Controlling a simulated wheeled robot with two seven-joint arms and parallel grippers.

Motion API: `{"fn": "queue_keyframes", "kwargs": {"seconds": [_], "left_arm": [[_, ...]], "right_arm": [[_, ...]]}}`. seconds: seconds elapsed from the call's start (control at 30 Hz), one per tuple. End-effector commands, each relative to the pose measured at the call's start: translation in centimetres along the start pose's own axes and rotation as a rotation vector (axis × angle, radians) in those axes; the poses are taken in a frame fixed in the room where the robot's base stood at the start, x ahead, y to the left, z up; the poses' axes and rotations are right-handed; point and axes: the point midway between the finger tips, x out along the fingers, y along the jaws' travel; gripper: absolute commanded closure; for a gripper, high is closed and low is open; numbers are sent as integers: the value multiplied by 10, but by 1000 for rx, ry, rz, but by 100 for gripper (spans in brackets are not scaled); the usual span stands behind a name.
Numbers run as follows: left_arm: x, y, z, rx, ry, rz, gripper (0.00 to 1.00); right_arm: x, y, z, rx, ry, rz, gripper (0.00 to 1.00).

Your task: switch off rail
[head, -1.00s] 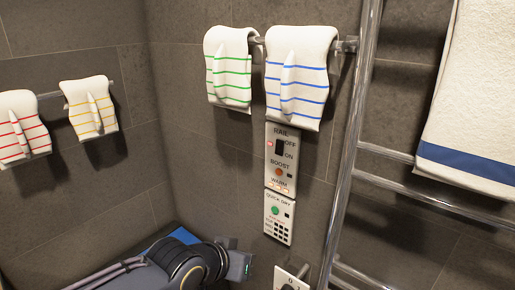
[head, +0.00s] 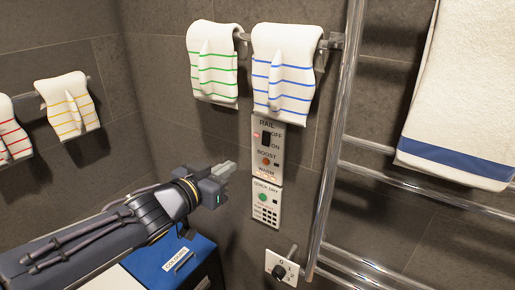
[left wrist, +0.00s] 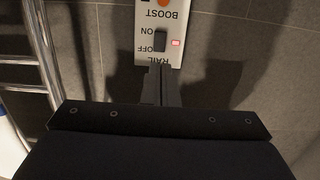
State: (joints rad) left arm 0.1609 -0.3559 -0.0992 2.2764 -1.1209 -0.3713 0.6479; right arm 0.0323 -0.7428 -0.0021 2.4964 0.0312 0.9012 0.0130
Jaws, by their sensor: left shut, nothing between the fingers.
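The rail panel (head: 280,157) is a white plate on the dark tiled wall, labelled RAIL, OFF, ON, BOOST and WARM. Its black rocker switch (head: 266,139) sits between OFF and ON, with a small red light (head: 257,136) lit to its left. In the left wrist view the panel shows upside down, with the switch (left wrist: 160,41) and the lit red light (left wrist: 176,43). My left gripper (head: 229,169) is shut and empty, to the left of the panel in the head view, apart from it. In the wrist view its fingertips overlap the RAIL label. My right gripper is out of view.
A quick dry panel (head: 267,203) with a green button is directly below. A knob plate (head: 282,268) sits lower. Striped towels (head: 283,75) hang above the panel. A chrome ladder rail (head: 335,140) stands to the right. A blue box (head: 172,258) lies below my left arm.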

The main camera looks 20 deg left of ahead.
Motion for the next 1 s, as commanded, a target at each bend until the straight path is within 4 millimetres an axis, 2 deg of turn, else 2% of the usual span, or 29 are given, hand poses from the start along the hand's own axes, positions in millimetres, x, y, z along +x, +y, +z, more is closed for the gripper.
{"fn": "queue_keyframes", "kwargs": {"seconds": [0.17,0.5,0.7,0.83,1.0], "left_arm": [[16,0,3,0,-3,0,100],[87,0,4,-3,-3,1,100],[121,0,2,-3,-2,1,100],[134,0,1,-2,-1,0,100],[140,0,0,0,-1,0,100]], "right_arm": [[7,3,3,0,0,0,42],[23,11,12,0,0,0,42],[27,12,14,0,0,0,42],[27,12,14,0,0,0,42],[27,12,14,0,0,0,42]]}}
